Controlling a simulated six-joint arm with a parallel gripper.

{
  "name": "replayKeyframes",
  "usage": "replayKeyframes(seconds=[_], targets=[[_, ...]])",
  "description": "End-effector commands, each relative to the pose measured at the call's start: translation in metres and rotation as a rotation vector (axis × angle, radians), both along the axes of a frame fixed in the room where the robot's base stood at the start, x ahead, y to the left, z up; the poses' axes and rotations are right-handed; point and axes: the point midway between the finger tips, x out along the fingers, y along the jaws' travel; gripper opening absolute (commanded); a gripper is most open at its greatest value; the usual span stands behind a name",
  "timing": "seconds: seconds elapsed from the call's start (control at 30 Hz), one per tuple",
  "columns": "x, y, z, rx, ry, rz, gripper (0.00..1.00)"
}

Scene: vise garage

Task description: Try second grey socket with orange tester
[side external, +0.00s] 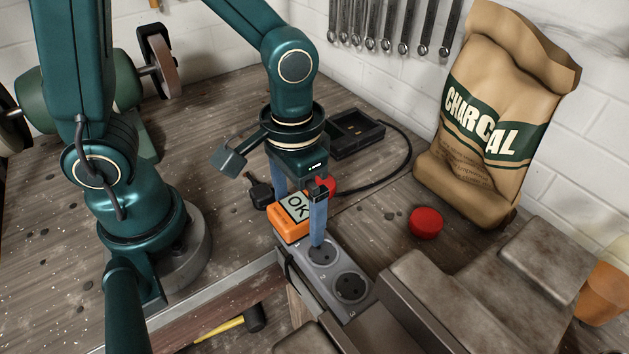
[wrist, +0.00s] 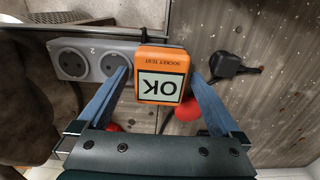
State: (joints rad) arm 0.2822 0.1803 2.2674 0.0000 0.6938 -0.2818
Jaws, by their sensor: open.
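The orange tester (side external: 292,226) sits on the far end of the grey socket strip (side external: 335,272), its screen reading "OK". It covers that end, and the join beneath it is hidden. Two bare sockets show on the strip: one beside the tester (side external: 322,252) and one at the near end (side external: 351,287). In the wrist view the tester (wrist: 161,75) is at the right end of the strip (wrist: 93,46), which bears a "2". My gripper (side external: 298,217) is open, with one blue finger on each side of the tester; whether they touch it is unclear. The fingers also show in the wrist view (wrist: 158,76).
A black plug (side external: 260,192) lies behind the tester. A black box (side external: 355,133) with a cable, a red round cap (side external: 426,222) and a charcoal bag (side external: 497,115) stand farther back. A metal vise (side external: 450,300) lies close on the strip's right.

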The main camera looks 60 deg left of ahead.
Motion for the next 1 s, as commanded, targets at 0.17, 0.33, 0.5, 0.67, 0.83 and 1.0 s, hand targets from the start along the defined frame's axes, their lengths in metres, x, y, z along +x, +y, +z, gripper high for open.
replayKeyframes(seconds=[0.17, 0.33, 0.5, 0.67, 0.83, 1.0], targets=[[0.0, 0.0, 0.0, 0.0, 0.0, 0.0, 0.81], [0.0, 0.0, 0.0, 0.0, 0.0, 0.0, 0.16], [0.0, 0.0, 0.0, 0.0, 0.0, 0.0, 0.0], [0.001, 0.0, 0.005, -0.001, -0.003, 0.0, 0.0], [0.001, 0.0, 0.012, -0.001, -0.003, 0.0, 0.0], [0.001, 0.0, 0.018, -0.001, -0.002, 0.0, 0.0]])
